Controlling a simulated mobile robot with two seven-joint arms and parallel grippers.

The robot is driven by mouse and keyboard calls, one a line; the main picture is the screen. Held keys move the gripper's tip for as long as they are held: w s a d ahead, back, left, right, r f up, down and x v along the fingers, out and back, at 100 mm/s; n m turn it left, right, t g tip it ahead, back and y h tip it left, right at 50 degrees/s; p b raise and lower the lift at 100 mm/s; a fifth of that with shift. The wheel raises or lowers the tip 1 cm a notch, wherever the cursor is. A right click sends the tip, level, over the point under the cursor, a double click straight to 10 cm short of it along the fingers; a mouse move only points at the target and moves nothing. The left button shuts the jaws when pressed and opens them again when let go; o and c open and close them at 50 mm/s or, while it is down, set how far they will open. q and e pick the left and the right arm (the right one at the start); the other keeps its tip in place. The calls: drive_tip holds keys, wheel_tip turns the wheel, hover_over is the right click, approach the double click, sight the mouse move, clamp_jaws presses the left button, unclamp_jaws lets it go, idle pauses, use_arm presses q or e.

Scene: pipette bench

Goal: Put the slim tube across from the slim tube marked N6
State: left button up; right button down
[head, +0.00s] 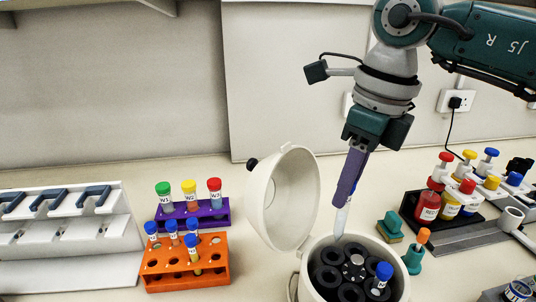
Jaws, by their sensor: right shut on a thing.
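My right gripper (347,196) points down above the open centrifuge (398,257) and is shut on a slim pale tube (341,219). The tube is held slightly tilted, its lower end over the back left part of the rotor. The fingers hide most of its top. The dark rotor (353,271) has several round slots around a central hub. A blue-capped slim tube (382,274) sits in the slot at the front right; no mark is legible on it. My left gripper is not in view.
The centrifuge's white lid (287,200) stands open at its left. An orange rack (215,272) holds several blue-capped tubes; a purple rack (220,207) behind it holds three wider capped tubes. Coloured bottles (428,207) and a teal stand (413,261) are at the right. A white pipette stand (70,230) is far left.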

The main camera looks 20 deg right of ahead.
sight(339, 232)
wheel_tip(339, 232, down, 4)
drive_tip(key=b, duration=0.2)
drive_tip(key=shift+f+b, duration=0.1)
drive_tip(key=shift+b, duration=0.25)
drive_tip(key=shift+f+b, duration=1.55)
drive_tip(key=shift+f, duration=0.15)
drive_tip(key=shift+f+b, duration=1.05)
drive_tip(key=shift+f, duration=0.15)
drive_tip(key=c, duration=0.6)
unclamp_jaws()
